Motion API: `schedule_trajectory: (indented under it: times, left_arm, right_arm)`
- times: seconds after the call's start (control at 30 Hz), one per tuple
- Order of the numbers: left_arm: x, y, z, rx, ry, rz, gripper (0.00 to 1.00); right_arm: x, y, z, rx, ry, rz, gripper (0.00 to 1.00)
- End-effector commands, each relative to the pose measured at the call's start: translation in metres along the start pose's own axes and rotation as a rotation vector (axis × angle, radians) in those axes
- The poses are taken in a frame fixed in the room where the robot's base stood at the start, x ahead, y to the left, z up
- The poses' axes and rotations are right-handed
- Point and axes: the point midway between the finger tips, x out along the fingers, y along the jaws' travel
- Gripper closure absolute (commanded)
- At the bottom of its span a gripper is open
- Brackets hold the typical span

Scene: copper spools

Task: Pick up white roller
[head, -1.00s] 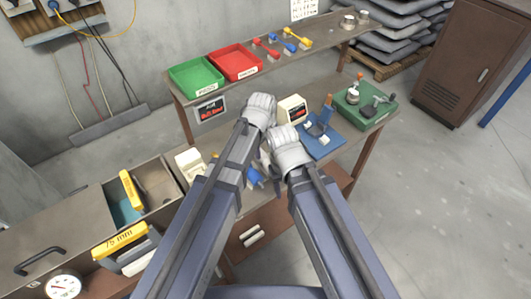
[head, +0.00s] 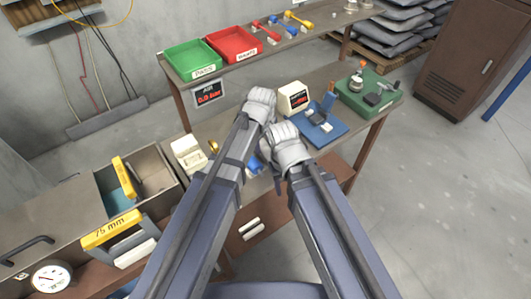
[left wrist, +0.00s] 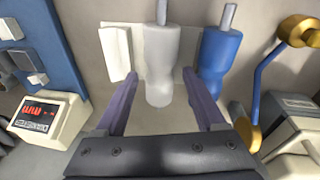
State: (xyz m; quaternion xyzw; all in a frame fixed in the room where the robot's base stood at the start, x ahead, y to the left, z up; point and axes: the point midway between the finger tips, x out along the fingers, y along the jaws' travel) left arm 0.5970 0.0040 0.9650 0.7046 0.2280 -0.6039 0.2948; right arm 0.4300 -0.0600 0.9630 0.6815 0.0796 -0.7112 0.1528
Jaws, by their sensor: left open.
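The white roller (left wrist: 160,65) shows in the left wrist view as a pale grey-white cylinder with a thin shaft at its far end. A blue roller (left wrist: 217,55) lies just right of it. My left gripper (left wrist: 157,80) is open, with one finger on each side of the white roller in the picture; I cannot tell whether they touch it. In the head view my left gripper (head: 260,105) and right gripper (head: 287,145) are over the bench, their fingertips hidden. The blue roller (head: 255,165) shows partly between my arms there; the white roller is hidden.
On the bench (head: 345,150) stand a cream display box (head: 294,98), a blue fixture plate (head: 325,130) and a green base (head: 365,98). Green (head: 190,57) and red (head: 233,43) trays sit on the back shelf.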

Motion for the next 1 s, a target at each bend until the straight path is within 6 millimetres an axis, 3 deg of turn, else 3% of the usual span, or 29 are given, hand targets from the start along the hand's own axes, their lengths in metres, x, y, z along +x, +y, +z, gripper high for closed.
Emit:
schedule_trajectory:
  times: [0.03, 0.13, 0.47, 1.0]
  left_arm:
    - [0.014, -0.001, 0.0, 0.0, 0.0, 0.0, 0.28]
    - [0.024, -0.001, 0.0, 0.0, 0.0, 0.0, 0.28]
    - [0.025, 0.0, 0.0, 0.0, 0.0, 0.0, 0.3]
    - [0.025, -0.001, 0.0, 0.0, 0.0, 0.0, 0.9]
  right_arm:
    - [0.014, -0.001, -0.001, 0.0, 0.0, 0.0, 0.5]
    - [0.024, -0.002, -0.001, 0.0, 0.0, 0.0, 0.5]
    - [0.025, -0.002, -0.002, 0.0, 0.0, 0.0, 0.5]
    - [0.025, -0.002, -0.002, 0.0, 0.0, 0.0, 0.5]
